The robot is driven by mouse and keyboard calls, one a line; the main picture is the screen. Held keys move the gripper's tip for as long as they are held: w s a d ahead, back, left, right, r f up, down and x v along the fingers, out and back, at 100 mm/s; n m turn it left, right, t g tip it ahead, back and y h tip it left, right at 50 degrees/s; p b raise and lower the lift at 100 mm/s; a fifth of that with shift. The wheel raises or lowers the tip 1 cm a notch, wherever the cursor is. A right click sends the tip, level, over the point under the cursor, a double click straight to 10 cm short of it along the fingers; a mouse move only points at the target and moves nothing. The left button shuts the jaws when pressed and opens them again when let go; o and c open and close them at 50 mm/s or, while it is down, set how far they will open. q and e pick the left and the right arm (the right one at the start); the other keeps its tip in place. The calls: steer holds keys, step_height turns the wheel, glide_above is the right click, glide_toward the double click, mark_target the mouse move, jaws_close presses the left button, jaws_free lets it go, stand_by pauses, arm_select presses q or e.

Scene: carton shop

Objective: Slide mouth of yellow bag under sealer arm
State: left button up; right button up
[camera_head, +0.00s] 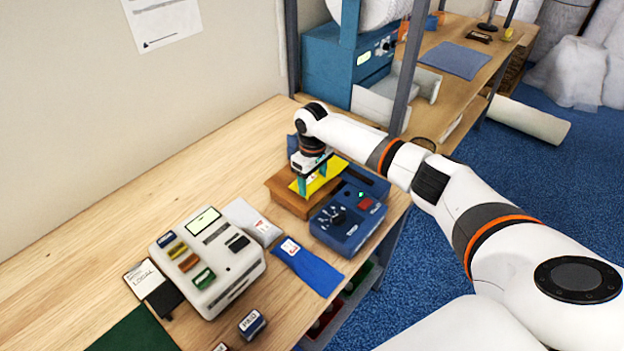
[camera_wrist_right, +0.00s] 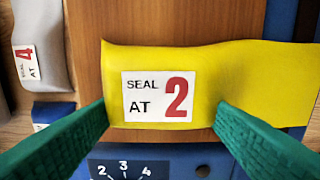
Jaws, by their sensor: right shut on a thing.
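The yellow bag (camera_head: 318,185) lies flat on a brown wooden block (camera_head: 283,195). In the right wrist view the yellow bag (camera_wrist_right: 245,75) carries a white label reading "SEAL AT 2", and one end extends to the right. My right gripper (camera_head: 313,181) points down over the block, shut on the bag, its green fingers on either side of the label. The blue sealer (camera_head: 348,222) sits beside the block, with a dial, a red button and a dark blue bar at its back. Whether the bag's mouth is under the bar cannot be told. My left gripper is not in view.
A cream machine (camera_head: 205,262) with coloured buttons stands left of the sealer. A grey bag (camera_head: 250,222), labelled "SEAL AT 4", and a blue bag (camera_head: 312,268) lie between them. A shelf post (camera_head: 404,75) rises behind my right arm.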

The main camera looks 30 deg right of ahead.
steer(key=shift+f+p, duration=0.1)
steer(key=shift+p, duration=0.2)
stand_by(0.4)
steer(key=o, duration=1.1)
steer(key=shift+s+a+r+p, duration=0.1)
steer(key=shift+a+r+p, duration=0.1)
steer(key=shift+r+p, duration=0.95)
steer(key=shift+s+a+r+p, duration=0.1)
steer(key=shift+a+r+p, duration=0.1)
steer(key=shift+r+p, duration=0.95)
steer(key=shift+a+r+p, duration=0.2)
steer(key=shift+r+p, duration=0.5)
steer(key=shift+p, duration=0.8)
steer(key=shift+f, duration=0.1)
